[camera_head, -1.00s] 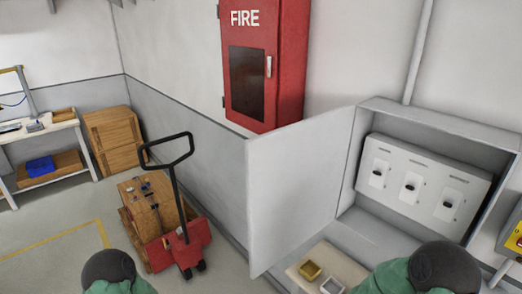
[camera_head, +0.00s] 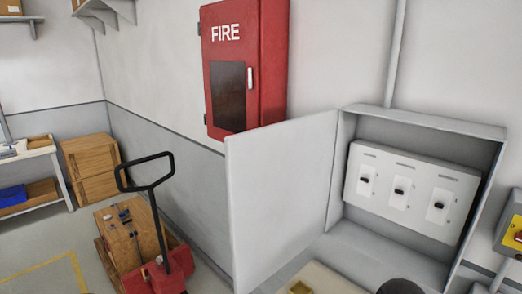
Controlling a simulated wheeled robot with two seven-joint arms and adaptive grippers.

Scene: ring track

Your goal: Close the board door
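The board door (camera_head: 280,195) is a flat light-grey panel, swung wide open on the left side of the grey electrical board box (camera_head: 425,118). Inside the box a white panel (camera_head: 415,170) carries three switches with black levers. The door stands out from the wall, and its lower edge runs near the bottom of the view. No gripper shows in the head view. A dark rounded part of my own body shows at the bottom edge, right of the middle. Nothing is seen touching the door.
A red fire cabinet (camera_head: 268,70) hangs on the wall behind the door. A red pallet truck (camera_head: 155,275) with a wooden crate (camera_head: 128,240) stands left of the door. A yellow-and-grey switch box (camera_head: 512,235) is at the right edge.

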